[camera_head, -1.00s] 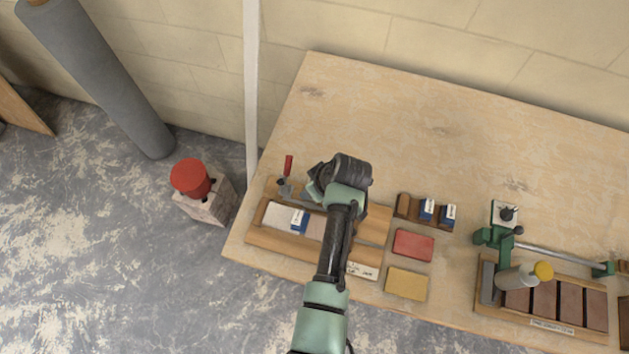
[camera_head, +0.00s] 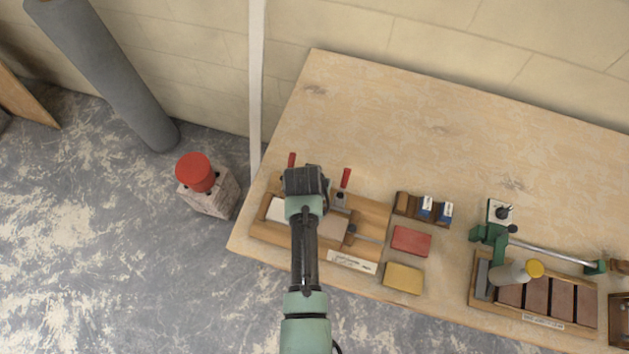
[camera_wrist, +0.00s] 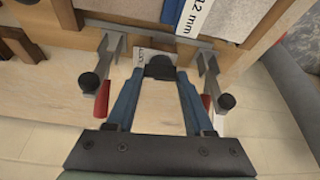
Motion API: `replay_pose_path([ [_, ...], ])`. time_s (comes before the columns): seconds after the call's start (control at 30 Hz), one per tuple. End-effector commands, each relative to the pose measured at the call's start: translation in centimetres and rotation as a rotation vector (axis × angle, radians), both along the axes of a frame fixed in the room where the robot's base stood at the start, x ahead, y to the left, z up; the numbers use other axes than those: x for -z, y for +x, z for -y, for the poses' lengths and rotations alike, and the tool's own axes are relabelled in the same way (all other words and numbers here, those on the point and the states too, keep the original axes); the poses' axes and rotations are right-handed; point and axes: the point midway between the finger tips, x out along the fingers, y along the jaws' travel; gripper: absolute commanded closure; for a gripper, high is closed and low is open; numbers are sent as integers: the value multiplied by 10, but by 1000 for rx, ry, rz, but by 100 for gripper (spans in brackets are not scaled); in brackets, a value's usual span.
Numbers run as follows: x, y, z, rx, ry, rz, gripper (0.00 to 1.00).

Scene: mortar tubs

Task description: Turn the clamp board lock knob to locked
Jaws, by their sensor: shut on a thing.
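The clamp board (camera_head: 372,215) is a wooden tray near the table's left front, with two red-handled toggle clamps. The left clamp (camera_head: 291,160) and right clamp (camera_head: 345,179) stand either side of my gripper (camera_head: 306,184). In the wrist view the red handles (camera_wrist: 103,98) (camera_wrist: 208,103) flank my fingers. The dark lock knob (camera_wrist: 160,65) sits between my fingertips (camera_wrist: 162,77), and my gripper is shut on it. A small white marked plate (camera_wrist: 140,55) lies behind it, its text unreadable. In the head view my gripper hides the knob.
A blue block marked 12 mm (camera_wrist: 191,14) lies in the board. Right of it are a rack with blue-labelled blocks (camera_head: 405,204), a red pad (camera_head: 411,241) and a yellow pad (camera_head: 403,278). A green-clamped tray (camera_head: 487,309) stands farther right. The table's back is clear.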

Motion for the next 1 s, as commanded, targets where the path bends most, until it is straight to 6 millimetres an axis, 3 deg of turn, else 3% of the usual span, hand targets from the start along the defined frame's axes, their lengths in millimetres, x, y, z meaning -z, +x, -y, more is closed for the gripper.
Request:
replay_pose_path([
  [0.33, 0, 1, -1, 116, 2, 0, 100],
  [0.83, 0, 1, -1, 132, 2, 0, 100],
  [0.87, 0, 1, -1, 132, 2, 0, 42],
  [1.0, 0, 0, -1, 132, 2, 0, 18],
])
